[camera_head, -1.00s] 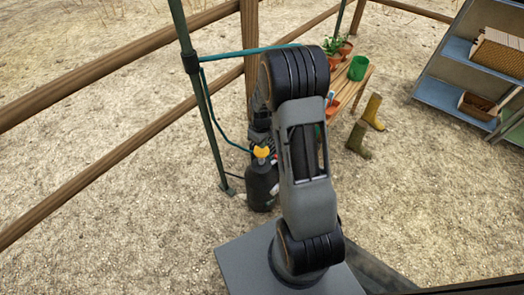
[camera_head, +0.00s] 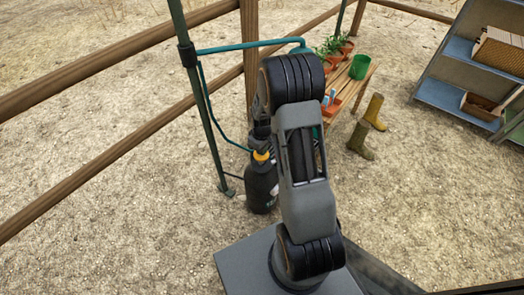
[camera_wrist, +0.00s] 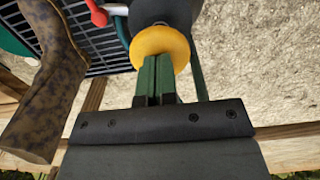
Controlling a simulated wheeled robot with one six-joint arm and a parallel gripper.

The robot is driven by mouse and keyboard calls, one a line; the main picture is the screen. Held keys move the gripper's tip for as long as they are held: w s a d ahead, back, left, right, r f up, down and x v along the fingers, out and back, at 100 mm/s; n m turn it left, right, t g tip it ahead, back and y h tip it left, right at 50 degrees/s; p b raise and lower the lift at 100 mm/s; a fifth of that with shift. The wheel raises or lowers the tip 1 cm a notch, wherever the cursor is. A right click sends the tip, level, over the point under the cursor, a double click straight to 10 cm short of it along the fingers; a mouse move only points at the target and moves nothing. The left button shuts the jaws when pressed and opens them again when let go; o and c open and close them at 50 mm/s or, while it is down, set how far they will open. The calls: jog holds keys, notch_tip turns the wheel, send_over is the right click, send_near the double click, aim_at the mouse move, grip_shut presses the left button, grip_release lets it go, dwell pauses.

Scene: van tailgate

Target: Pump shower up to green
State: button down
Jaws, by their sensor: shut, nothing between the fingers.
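The shower's pressure bottle (camera_head: 262,188) is dark, with a yellow part (camera_head: 261,156) at its top. It stands upright on the gravel by a green pole. The yellow part shows large in the wrist view (camera_wrist: 160,45), with a dark rounded body (camera_wrist: 165,10) beyond it. My gripper (camera_wrist: 157,62) has green fingers shut together with nothing between them. Their tips overlap the yellow part in the wrist view; I cannot tell whether they touch it. In the head view my gripper is mostly hidden by my arm, just above the bottle. No gauge or green zone is readable.
A green pole (camera_head: 203,110) with a teal hose (camera_head: 225,135) rises left of the bottle. A wooden fence (camera_head: 110,155) runs behind. A slatted bench (camera_head: 352,90) with pots, boots (camera_head: 374,112) and a shelf (camera_head: 450,95) stand at right. The gravel at left is open.

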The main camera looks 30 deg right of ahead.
notch_tip(320, 180, down, 2)
jog(key=shift+b, duration=0.5)
jog(key=shift+r+p, duration=2.5)
jog(key=shift+r, duration=0.6)
jog(key=shift+f, duration=0.2)
jog(key=shift+f+b, duration=2.1)
jog(key=shift+f, duration=0.7)
jog(key=shift+r, duration=0.2)
notch_tip(320, 180, up, 6)
jog(key=p, duration=0.4)
jog(key=shift+f+p, duration=0.2)
jog(key=shift+p, duration=0.2)
